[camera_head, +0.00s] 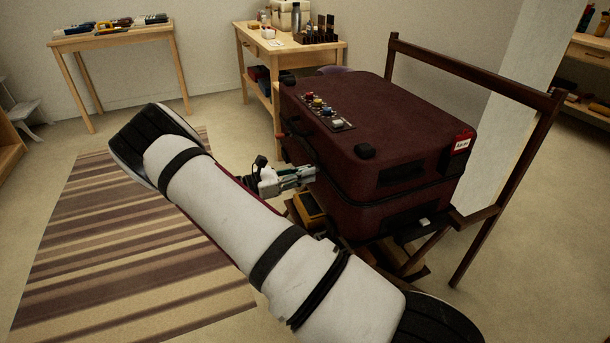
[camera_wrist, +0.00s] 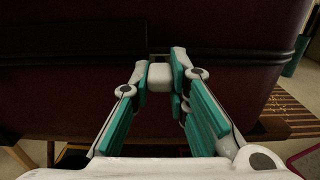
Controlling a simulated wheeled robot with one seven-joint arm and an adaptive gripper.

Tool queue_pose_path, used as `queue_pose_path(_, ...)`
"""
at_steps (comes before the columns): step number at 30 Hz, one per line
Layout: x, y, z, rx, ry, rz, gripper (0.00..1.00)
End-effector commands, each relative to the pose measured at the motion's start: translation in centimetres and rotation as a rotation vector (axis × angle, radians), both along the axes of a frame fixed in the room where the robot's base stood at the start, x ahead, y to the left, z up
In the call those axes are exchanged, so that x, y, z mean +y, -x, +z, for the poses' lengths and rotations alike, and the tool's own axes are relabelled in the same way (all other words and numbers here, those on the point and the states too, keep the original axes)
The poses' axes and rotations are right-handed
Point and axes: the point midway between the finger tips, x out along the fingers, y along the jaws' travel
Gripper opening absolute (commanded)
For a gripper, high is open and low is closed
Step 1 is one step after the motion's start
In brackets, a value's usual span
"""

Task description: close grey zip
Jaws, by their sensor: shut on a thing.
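A dark red suitcase (camera_head: 400,130) lies closed-looking on a wooden stand, with a dark seam around its side. My gripper (camera_head: 313,173) is at the suitcase's left-facing side, near seam height. In the wrist view my gripper (camera_wrist: 160,88) points at the dark red wall. Its teal-padded fingers are shut on a small pale grey block, which looks like the grey zip pull (camera_wrist: 160,75). The seam shows there as a dark line behind the fingertips. My arm hides part of the stand in the head view. How far the zip is closed cannot be told.
A wooden rack frame (camera_head: 485,75) rises behind and right of the suitcase. A plate with coloured knobs (camera_head: 326,112) is on its lid. A small pale piece (camera_head: 424,222) shows low on its right side. Wooden tables stand behind; a striped rug (camera_head: 110,250) lies left.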

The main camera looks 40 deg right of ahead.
Motion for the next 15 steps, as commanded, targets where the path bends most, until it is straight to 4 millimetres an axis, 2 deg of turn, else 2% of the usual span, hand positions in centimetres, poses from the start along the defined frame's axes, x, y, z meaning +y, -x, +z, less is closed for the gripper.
queue_pose_path(2, 0.01, -0.53, 0.11, -0.005, -0.002, 0.014, 0.00)
queue_pose_path(3, 0.01, -0.54, 0.11, -0.005, -0.002, 0.015, 0.23)
queue_pose_path(5, 0.01, -0.54, 0.12, -0.005, -0.002, 0.015, 0.36)
queue_pose_path(15, 0.16, -0.36, 0.06, -0.003, -0.001, 0.009, 0.37)
